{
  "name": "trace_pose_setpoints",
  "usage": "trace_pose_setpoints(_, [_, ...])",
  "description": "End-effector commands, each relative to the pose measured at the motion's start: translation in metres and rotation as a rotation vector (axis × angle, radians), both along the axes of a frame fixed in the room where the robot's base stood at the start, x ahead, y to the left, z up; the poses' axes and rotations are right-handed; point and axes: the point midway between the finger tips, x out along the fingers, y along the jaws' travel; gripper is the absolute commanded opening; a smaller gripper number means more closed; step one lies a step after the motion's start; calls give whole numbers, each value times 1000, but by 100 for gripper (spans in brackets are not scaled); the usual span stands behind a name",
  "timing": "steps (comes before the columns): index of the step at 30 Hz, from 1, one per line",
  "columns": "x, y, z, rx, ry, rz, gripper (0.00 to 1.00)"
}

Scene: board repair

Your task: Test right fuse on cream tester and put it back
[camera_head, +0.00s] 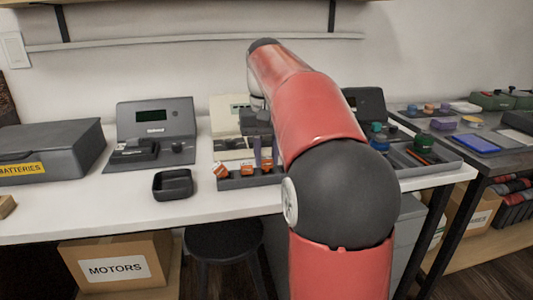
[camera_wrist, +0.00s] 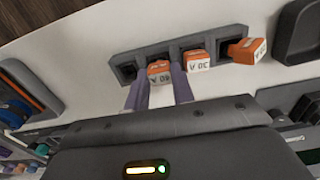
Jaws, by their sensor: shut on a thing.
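My gripper (camera_head: 265,158) points down over the dark fuse block (camera_head: 236,183), its two purple fingers closed on an orange fuse (camera_head: 266,164). In the wrist view this fuse (camera_wrist: 159,73), marked 40 A, sits between the fingertips (camera_wrist: 160,86) at a slot of the block (camera_wrist: 217,34); I cannot tell whether it is fully seated. A 30 A fuse (camera_wrist: 196,61) stands beside it. Another orange fuse (camera_wrist: 245,50) leans at the far slot, left in the head view (camera_head: 221,169). One end slot (camera_wrist: 127,71) looks empty. The cream tester (camera_head: 226,112) stands behind, partly hidden by my arm.
A grey tester (camera_head: 155,118) stands left of the cream one, with a small black tray (camera_head: 173,184) in front. A battery case (camera_head: 48,150) is at far left. A dark device and parts tray (camera_head: 425,157) lie right of my arm. Bare white table (camera_head: 100,205) lies front left.

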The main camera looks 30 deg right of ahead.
Motion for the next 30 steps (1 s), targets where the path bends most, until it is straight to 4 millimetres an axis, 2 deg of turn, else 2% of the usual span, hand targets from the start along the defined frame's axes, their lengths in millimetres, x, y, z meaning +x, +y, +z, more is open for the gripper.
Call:
trace_pose_setpoints(28, [0,0,-9,0,0,0,0])
trace_pose_setpoints(29, [0,0,-8,0,0,0,26])
trace_pose_setpoints(30, [0,0,-8,0,0,0,31])
